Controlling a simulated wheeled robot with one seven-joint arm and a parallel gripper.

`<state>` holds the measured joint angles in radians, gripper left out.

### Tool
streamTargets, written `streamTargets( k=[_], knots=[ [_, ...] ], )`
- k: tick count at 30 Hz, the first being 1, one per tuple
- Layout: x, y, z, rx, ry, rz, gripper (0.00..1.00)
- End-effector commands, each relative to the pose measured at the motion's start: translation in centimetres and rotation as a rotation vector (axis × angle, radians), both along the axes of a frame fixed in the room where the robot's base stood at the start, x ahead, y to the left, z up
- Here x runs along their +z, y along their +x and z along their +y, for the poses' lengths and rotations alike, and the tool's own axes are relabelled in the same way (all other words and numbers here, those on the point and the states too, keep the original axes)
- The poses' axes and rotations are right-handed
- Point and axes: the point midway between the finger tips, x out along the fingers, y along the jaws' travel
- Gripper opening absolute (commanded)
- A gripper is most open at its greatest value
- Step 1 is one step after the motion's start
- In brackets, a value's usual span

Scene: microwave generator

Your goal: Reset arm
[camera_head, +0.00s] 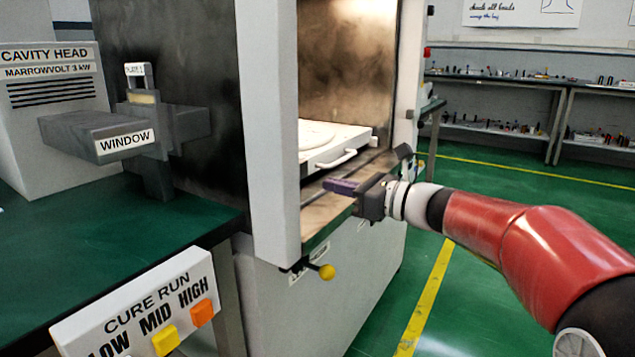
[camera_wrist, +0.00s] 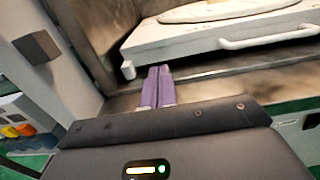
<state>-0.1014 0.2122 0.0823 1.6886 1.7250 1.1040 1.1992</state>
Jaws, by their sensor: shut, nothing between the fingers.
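My gripper (camera_head: 341,186) is at the open mouth of the microwave cabinet (camera_head: 272,130), in front of a white tray (camera_head: 350,139) with a handle. Its purple fingers are together and hold nothing; they also show in the wrist view (camera_wrist: 158,86), pointing at the tray's front edge (camera_wrist: 190,52). The fingers are over or close to the cavity's floor ledge (camera_head: 326,212); I cannot tell whether they touch it. My red arm reaches in from the right. A round plate (camera_head: 316,133) lies on the tray, partly hidden by the cabinet's front post.
The post (camera_head: 268,120) stands left of my gripper. A yellow knob (camera_head: 327,272) sticks out below the ledge. On the left are the cavity head (camera_head: 55,110), a window block (camera_head: 100,135) and a cure run button panel (camera_head: 140,315). Open green floor lies to the right, before shelves (camera_head: 500,110).

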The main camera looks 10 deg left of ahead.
Motion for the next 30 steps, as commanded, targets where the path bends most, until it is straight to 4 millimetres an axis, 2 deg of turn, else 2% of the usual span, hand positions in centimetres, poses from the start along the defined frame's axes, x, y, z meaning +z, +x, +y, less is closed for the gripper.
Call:
streamTargets(
  k=[1,6,11,14,17,20,24,30],
  knots=[
    [0.0,-0.3,-1.1,-0.004,0.000,-0.001,0.00],
    [0.0,-1.1,-3.6,-0.001,0.000,-0.001,0.00],
    [-0.1,-1.7,-4.7,0.001,-0.010,-0.006,0.00],
    [-0.6,-3.3,-5.0,0.011,-0.091,-0.062,0.00],
    [-2.1,-6.8,-5.8,0.043,-0.286,-0.199,0.00],
    [-4.8,-11.4,-7.7,0.114,-0.567,-0.400,0.00],
    [-9.3,-17.8,-12.2,0.284,-0.978,-0.703,0.00],
    [-14.3,-25.0,-20.3,0.650,-1.488,-1.083,0.00]
  ],
)
